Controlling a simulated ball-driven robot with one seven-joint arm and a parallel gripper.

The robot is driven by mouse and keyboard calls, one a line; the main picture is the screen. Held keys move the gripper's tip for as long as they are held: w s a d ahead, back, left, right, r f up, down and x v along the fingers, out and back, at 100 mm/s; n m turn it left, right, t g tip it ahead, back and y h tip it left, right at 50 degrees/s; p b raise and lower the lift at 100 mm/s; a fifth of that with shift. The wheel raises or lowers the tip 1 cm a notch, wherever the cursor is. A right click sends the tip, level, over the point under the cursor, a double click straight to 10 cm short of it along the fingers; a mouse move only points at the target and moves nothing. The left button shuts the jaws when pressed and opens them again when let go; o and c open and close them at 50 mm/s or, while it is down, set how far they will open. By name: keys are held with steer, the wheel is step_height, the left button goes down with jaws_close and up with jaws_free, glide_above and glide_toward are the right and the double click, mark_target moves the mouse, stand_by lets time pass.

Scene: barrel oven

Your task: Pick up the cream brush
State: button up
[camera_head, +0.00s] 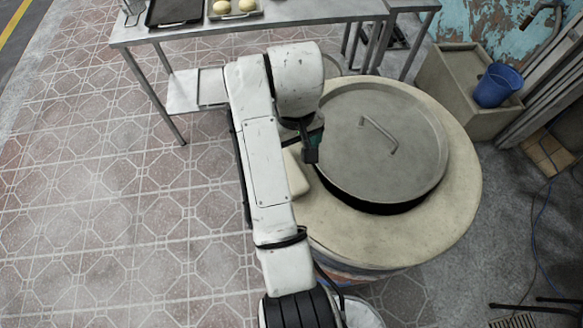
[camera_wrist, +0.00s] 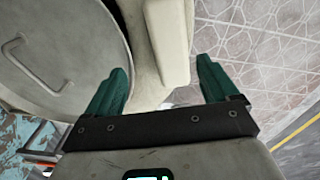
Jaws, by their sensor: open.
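The cream brush (camera_head: 296,174) is a pale block on the rim of the round oven, left of the metal lid. My arm partly hides it in the head view. In the wrist view the brush (camera_wrist: 167,40) runs lengthwise down from the top edge. My gripper (camera_wrist: 164,66) has two green fingers spread apart with nothing held. The brush's near end appears between the fingertips in that view; I cannot tell the depth between them. In the head view my gripper (camera_head: 311,152) is dark and close beside the brush, near the lid's left edge.
The grey lid (camera_head: 375,160) with a bar handle covers the oven's top, and the pale oven rim (camera_head: 440,220) surrounds it. A metal table (camera_head: 300,10) with trays stands behind. A blue bucket (camera_head: 497,85) sits on a stone basin at right. Tiled floor lies open at left.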

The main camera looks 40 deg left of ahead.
steer(key=shift+s+a, duration=0.3)
steer(key=shift+a, duration=0.2)
steer(key=f, duration=0.3)
steer(key=f+p, duration=0.1)
steer(key=f, duration=0.6)
steer(key=shift+s+a+f, duration=0.1)
steer(key=shift+s+f, duration=0.1)
steer(key=shift+s, duration=0.05)
steer(key=c, duration=1.2)
steer(key=shift+c, duration=0.2)
steer(key=shift+r+p, duration=0.2)
steer(key=shift+p, duration=0.2)
